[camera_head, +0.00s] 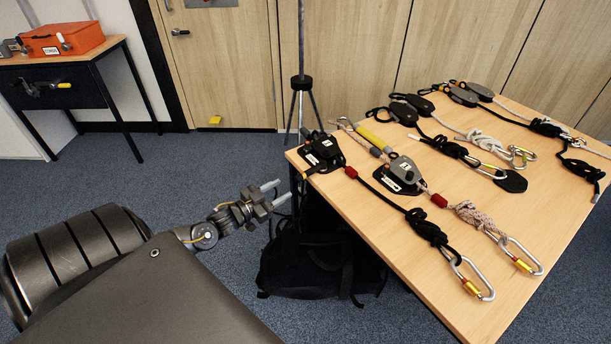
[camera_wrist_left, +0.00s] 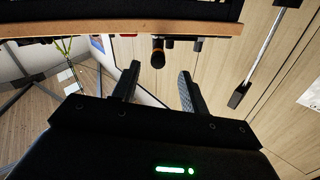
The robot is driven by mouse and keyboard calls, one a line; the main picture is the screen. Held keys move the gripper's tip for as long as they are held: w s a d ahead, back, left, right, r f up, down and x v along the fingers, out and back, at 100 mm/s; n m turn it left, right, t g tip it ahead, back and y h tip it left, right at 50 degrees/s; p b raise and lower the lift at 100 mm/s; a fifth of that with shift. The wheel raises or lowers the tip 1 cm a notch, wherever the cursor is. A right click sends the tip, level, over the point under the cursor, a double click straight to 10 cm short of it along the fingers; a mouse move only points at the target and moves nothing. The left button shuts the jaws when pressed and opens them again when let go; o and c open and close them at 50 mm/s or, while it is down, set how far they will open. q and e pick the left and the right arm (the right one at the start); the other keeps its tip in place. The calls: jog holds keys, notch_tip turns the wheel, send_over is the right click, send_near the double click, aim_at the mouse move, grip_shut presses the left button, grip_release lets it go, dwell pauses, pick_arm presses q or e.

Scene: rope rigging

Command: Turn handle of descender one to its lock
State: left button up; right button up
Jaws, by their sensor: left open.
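Two descenders lie near the left corner of the table: a black one (camera_head: 322,152) at the edge and a grey-and-black one (camera_head: 403,172) to its right. Both carry small white labels, too small to read surely, so I cannot tell which is descender one. My left gripper (camera_head: 284,191) is open and empty, left of the table edge and apart from the black descender. In the left wrist view, my open fingers (camera_wrist_left: 158,78) point toward a dark, orange-ringed cylindrical end (camera_wrist_left: 158,52) jutting from the table edge, perhaps a handle. My right gripper is not seen.
The wooden table (camera_head: 400,270) also holds several ropes, pulleys and carabiners (camera_head: 475,280). A black bag (camera_head: 318,255) lies under its left side. A tripod stand (camera_head: 302,85) rises behind. An orange case (camera_head: 62,39) sits on a side table.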

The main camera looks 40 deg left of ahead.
aim_at(305, 175)
pick_arm(q)
jog(key=w, duration=0.3)
jog(key=w+d, duration=0.1)
jog(key=w, duration=0.3)
jog(key=w+d, duration=0.1)
jog(key=w, duration=0.2)
jog(key=shift+w+d+r, duration=0.2)
jog(key=shift+w+r, duration=0.15)
grip_shut()
